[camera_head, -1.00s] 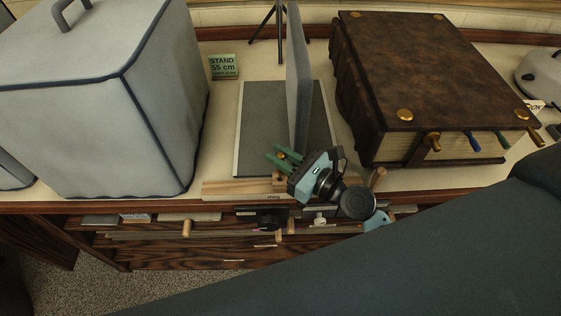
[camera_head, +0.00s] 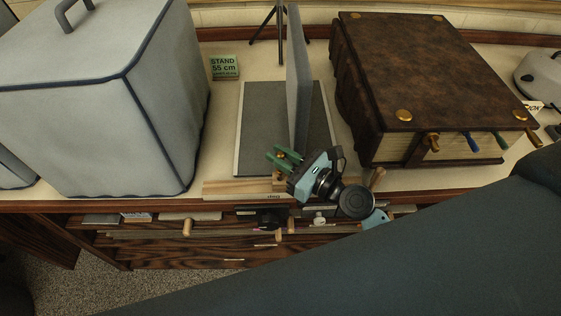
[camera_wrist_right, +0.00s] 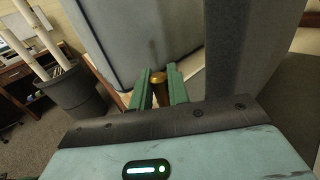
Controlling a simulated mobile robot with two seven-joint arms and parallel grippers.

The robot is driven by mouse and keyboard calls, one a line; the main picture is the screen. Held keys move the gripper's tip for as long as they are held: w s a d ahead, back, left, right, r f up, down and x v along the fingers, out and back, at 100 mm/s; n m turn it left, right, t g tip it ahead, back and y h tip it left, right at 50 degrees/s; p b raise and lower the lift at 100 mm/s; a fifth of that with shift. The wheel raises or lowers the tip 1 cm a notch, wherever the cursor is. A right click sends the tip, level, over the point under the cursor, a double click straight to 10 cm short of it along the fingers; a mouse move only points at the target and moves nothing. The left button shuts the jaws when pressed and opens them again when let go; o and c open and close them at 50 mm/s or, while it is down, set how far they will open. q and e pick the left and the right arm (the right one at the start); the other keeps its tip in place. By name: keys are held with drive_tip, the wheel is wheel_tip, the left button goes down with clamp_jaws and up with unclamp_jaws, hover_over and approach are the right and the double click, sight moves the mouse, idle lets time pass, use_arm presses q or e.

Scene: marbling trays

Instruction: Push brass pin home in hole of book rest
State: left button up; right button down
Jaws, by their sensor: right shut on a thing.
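My right gripper (camera_head: 280,157) is in front of a grey upright panel (camera_head: 298,75) on a dark flat base (camera_head: 262,115), which looks like the book rest. Its green fingers are shut on the brass pin (camera_wrist_right: 160,93). In the right wrist view the pin's rounded top shows between the fingertips. In the head view only a small brass spot shows between the fingers. The hole and the pin's lower end are hidden, so I cannot tell how deep the pin sits. My left gripper is not in view.
A grey covered box (camera_head: 100,110) stands at left and a large brown book-like case (camera_head: 430,65) at right. A wooden strip (camera_head: 235,187) lies along the front table edge, below the gripper. Drawers open below. A green sign (camera_head: 224,66) stands behind.

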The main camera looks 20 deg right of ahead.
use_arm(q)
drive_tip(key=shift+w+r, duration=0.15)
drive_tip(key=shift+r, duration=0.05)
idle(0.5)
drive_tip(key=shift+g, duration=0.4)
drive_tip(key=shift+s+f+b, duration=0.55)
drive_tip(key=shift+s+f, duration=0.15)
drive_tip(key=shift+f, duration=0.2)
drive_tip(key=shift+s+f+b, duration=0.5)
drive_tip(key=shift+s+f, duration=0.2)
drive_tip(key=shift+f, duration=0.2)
use_arm(e)
drive_tip(key=shift+f, duration=1.7)
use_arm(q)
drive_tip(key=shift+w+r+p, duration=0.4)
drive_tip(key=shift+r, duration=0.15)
use_arm(e)
drive_tip(key=shift+s+f, duration=0.15)
drive_tip(key=shift+f, duration=0.15)
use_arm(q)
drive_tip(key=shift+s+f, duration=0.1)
use_arm(e)
drive_tip(key=shift+f, duration=0.2)
drive_tip(key=shift+a+r, duration=0.1)
idle(0.3)
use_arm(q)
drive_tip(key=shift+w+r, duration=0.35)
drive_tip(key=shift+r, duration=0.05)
use_arm(e)
drive_tip(key=shift+r, duration=0.15)
